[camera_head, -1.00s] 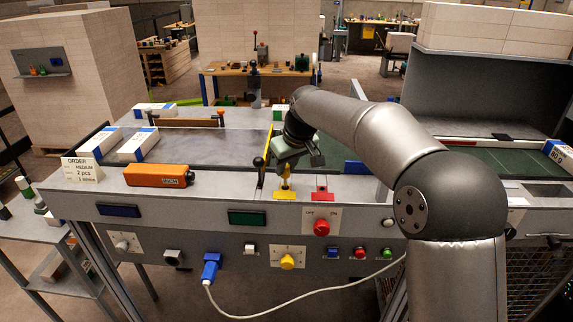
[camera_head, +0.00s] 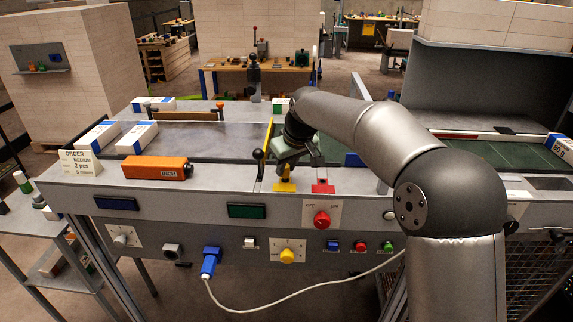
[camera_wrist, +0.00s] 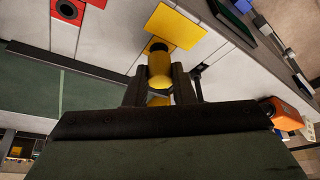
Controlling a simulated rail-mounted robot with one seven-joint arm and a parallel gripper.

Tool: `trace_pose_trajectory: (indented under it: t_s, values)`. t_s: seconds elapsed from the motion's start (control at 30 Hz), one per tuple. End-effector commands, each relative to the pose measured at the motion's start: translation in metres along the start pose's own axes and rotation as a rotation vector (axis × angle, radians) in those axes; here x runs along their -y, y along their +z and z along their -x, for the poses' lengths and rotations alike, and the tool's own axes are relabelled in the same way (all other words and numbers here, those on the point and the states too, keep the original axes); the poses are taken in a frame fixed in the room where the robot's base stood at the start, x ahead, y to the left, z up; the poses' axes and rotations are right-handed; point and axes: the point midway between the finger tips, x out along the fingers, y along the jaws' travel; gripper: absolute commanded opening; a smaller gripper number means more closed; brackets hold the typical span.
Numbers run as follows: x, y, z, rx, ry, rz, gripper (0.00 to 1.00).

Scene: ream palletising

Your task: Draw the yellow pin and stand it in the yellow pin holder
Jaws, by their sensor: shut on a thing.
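My gripper (camera_wrist: 160,90) is shut on the yellow pin (camera_wrist: 160,68), which stands between its two dark fingers. A yellow plate (camera_wrist: 176,25) with a dark round spot lies just beyond the pin's end. I cannot tell whether the pin's end is inside the hole or just above it. In the head view, the yellow pin (camera_head: 284,172) shows below my gripper (camera_head: 290,160), upright over the yellow plate (camera_head: 284,188) on the console's top edge. The gripper hides the pin's upper part. I cannot tell for certain whether this plate is the holder.
A red plate with a socket (camera_head: 322,187) sits just right of the yellow one. A black-knobbed lever (camera_head: 259,156) stands close on the left. An orange box-shaped tool (camera_head: 157,168) lies farther left. Wrapped reams (camera_head: 137,138) lie at the back left.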

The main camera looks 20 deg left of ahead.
Motion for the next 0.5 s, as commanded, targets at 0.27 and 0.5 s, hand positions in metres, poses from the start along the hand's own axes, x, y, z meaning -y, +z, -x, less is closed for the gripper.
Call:
trace_pose_trajectory:
  t_s: [0.27,0.5]
  values:
    - [-0.0001,0.0031,-0.0074,0.0,0.0,0.0,0.0]
    - [0.0,0.0049,-0.0118,0.0,0.0,0.0,0.25]
